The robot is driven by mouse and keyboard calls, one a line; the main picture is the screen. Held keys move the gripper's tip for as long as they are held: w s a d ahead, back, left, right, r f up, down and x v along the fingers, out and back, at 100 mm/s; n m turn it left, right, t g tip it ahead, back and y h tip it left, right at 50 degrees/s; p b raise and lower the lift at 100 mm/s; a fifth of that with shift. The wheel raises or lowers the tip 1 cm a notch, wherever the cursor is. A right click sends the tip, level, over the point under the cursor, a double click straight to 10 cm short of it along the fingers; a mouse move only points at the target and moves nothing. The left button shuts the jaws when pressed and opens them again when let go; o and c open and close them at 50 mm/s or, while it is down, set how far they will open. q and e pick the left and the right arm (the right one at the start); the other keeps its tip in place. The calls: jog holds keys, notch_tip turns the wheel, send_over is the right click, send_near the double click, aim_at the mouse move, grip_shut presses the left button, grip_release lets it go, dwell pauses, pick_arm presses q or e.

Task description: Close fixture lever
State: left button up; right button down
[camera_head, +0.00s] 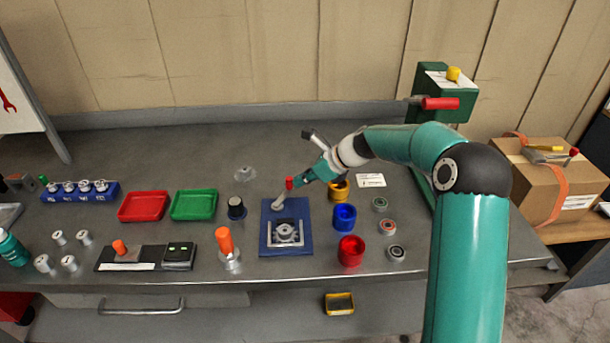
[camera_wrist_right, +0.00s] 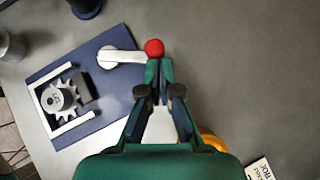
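The fixture (camera_head: 270,246) is a blue plate on the bench; it also shows in the right wrist view (camera_wrist_right: 50,73). A grey gear (camera_head: 287,231) sits inside a pale U-shaped frame on it. The white lever (camera_wrist_right: 122,57) pivots at the plate's far part, and its red knob (camera_head: 289,183) stands out past the plate's edge in the wrist view. My right gripper (camera_wrist_right: 160,66) has its fingertips together just behind the red knob, touching or nearly so; it looks shut, with nothing visible between the fingers. My left gripper is not in view.
Yellow (camera_head: 339,190), blue (camera_head: 344,217) and red (camera_head: 350,251) cups stand right of the fixture, with bearings beside them. An orange-handled tool (camera_head: 225,243) and a dark knob (camera_head: 236,208) stand to its left. A green press (camera_head: 449,95) rises at the back right. Bench behind the fixture is mostly clear.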

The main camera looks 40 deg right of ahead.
dwell(0.4)
jog(key=shift+s+d, duration=0.3)
jog(key=shift+d, duration=0.05)
jog(key=shift+s+d, duration=0.9)
jog(key=shift+s, duration=0.25)
jog(key=v, duration=1)
jog(key=shift+b, duration=0.3)
jog(key=shift+d, duration=0.15)
